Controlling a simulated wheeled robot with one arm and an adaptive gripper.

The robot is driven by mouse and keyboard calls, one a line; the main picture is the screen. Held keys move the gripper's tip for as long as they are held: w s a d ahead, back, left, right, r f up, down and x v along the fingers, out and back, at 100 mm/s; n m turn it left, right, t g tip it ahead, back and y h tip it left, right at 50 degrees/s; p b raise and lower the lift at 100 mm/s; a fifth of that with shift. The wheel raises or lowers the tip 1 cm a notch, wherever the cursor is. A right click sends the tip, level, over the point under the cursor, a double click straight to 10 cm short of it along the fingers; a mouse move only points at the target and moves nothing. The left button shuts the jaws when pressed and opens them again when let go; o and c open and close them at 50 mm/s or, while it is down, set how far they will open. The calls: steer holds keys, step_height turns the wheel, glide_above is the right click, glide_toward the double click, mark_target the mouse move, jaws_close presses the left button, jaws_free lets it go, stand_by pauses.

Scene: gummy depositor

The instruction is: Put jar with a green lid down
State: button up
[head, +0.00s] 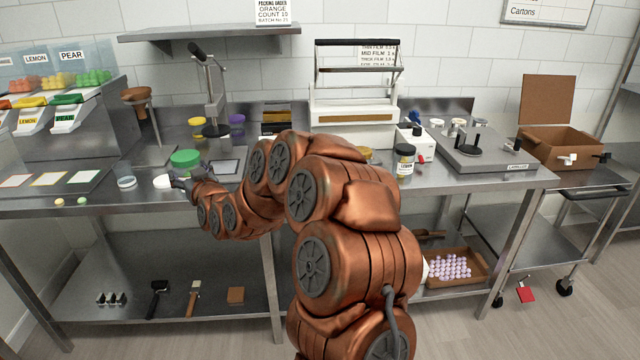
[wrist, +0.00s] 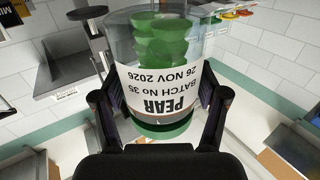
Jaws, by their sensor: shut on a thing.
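The jar with a green lid (wrist: 158,72) is clear, with green gummies inside and a white label reading PEAR, BATCH No 35, 26 NOV 2026. The label reads upside down in the wrist view. My gripper (wrist: 157,108) is shut on it, one finger on each side. In the head view the green lid (head: 185,158) faces up, just behind my gripper (head: 180,180), above the left part of the steel bench (head: 90,204). My gripper hides much of the jar there. I cannot tell whether its base touches the bench.
A small clear cup (head: 126,182) stands left of the jar. A lemon jar (head: 404,160) stands right of my arm. Two small gummies lie near the front edge.

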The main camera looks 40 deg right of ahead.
steer(key=s+d+f+m+h+b, duration=0.1)
steer(key=s+d+f+h+b, duration=0.1)
steer(key=s+d, duration=0.4)
steer(key=s+d+f+m+g+h+b, duration=0.1)
steer(key=s+d, duration=0.5)
steer(key=d, duration=0.9)
steer(key=s+d+f+m+h+b, duration=0.2)
steer(key=s+d, duration=0.4)
steer(key=d, duration=0.5)
steer(key=shift+s+d+f+g+h+b, duration=0.25)
steer(key=shift+s+f+g+h+b, duration=0.2)
steer(key=shift+h+b, duration=0.2)
steer(key=shift+w, duration=0.15)
steer(key=p+x, duration=0.1)
steer(key=x, duration=0.4)
steer(key=d+f+p+x, duration=0.1)
steer(key=x, duration=0.4)
steer(key=s+d+p+x, duration=0.1)
steer(key=p+x, duration=0.1)
steer(key=x, duration=0.3)
steer(key=shift+w+d+f, duration=0.15)
steer(key=shift+w+f, duration=0.05)
steer(key=shift+w, duration=0.1)
steer(key=shift+f, duration=1.6)
steer(key=shift+f, duration=0.2)
steer(key=o, duration=1.7)
steer(key=shift+r+p, duration=0.15)
steer(key=shift+p, duration=0.25)
